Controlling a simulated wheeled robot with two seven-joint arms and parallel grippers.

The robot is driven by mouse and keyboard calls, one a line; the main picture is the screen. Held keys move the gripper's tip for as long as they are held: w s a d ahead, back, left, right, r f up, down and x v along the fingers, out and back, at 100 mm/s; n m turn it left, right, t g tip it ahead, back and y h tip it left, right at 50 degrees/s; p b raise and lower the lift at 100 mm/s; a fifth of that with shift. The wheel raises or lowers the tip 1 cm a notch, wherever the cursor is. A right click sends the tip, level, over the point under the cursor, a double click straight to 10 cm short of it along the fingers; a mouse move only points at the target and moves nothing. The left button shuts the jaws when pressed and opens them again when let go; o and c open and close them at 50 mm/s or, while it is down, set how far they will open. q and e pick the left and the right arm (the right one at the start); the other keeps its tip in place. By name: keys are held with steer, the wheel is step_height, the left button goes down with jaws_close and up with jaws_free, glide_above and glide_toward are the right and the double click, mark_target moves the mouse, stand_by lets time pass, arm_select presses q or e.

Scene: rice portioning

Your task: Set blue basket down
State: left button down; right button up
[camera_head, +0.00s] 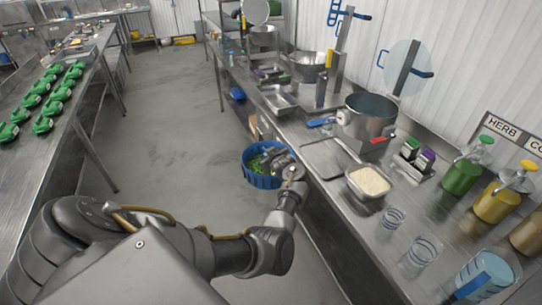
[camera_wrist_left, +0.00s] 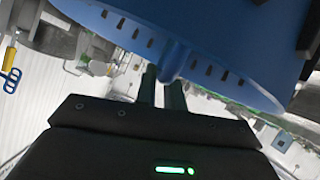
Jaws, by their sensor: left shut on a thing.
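A round blue basket (camera_head: 260,181) with green contents is held in the air over the floor, beside the front edge of the right-hand steel counter. My left gripper (camera_head: 284,164) is at the right side of the basket and partly covers its contents. In the left wrist view, the two fingers (camera_wrist_left: 163,88) close on the rim area of the slotted blue basket wall (camera_wrist_left: 215,55). The basket looks roughly level in the head view. My right gripper is not in view.
The right-hand counter (camera_head: 310,158) carries a large pot (camera_head: 367,117), a pan of rice (camera_head: 368,184), glasses and sauce pumps. Several green objects (camera_head: 50,98) line the left table. The grey floor (camera_head: 180,110) between them is clear.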

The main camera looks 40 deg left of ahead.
arm_select(q)
steer(key=shift+s+a+r, duration=0.1)
steer(key=shift+s+a, duration=0.05)
steer(key=shift+a, duration=0.1)
